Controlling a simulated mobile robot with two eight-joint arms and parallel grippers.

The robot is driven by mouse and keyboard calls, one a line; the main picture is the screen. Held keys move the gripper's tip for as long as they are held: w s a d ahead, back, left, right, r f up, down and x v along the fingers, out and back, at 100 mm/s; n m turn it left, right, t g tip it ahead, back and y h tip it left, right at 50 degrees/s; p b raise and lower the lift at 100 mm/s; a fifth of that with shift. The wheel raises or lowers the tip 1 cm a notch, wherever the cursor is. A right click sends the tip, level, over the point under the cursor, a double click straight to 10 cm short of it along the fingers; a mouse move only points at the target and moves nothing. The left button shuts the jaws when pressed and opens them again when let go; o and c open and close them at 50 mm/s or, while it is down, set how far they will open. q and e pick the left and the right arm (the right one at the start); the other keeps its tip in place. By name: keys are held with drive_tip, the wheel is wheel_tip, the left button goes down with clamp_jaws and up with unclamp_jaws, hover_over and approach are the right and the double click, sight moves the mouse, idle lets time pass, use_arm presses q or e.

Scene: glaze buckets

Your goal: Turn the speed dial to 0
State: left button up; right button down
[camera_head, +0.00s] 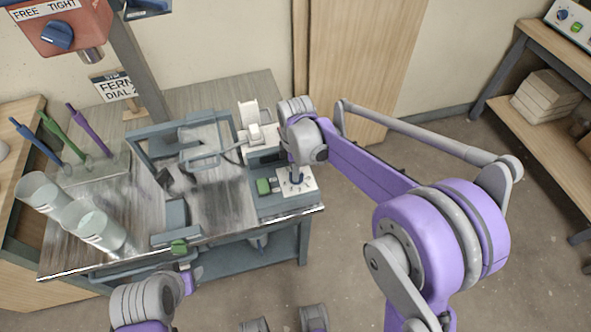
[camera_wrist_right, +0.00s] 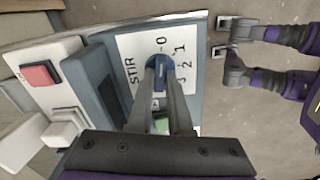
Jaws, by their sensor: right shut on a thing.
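The blue speed dial (camera_wrist_right: 157,66) sits on a white panel (camera_wrist_right: 130,48) marked STIR with the numbers 0 to 3. Its exact pointing is hard to tell, as the fingers cover part of it. My right gripper (camera_wrist_right: 161,72) is shut on the dial, one finger on each side. In the head view the dial (camera_head: 297,181) shows as a small blue spot under my right gripper (camera_head: 296,170), at the bench's right front. My left gripper (camera_head: 188,271) is low by the bench's front edge; its jaws are too small to read.
A green switch (camera_head: 264,186) sits left of the dial; a red button (camera_wrist_right: 39,75) shows in the wrist view. Clear cylinders (camera_head: 98,229) and coloured-handled tools (camera_head: 88,130) stand at the bench's left. A red FREE/TIGHT unit (camera_head: 62,30) hangs above.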

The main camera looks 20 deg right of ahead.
drive_tip(key=shift+n, duration=0.4)
drive_tip(key=c, duration=0.8)
unclamp_jaws()
drive_tip(key=shift+c, duration=0.2)
drive_tip(key=shift+r, duration=0.1)
wheel_tip(320, 180, up, 11)
drive_tip(key=p, duration=0.1)
drive_tip(key=shift+f, duration=0.2)
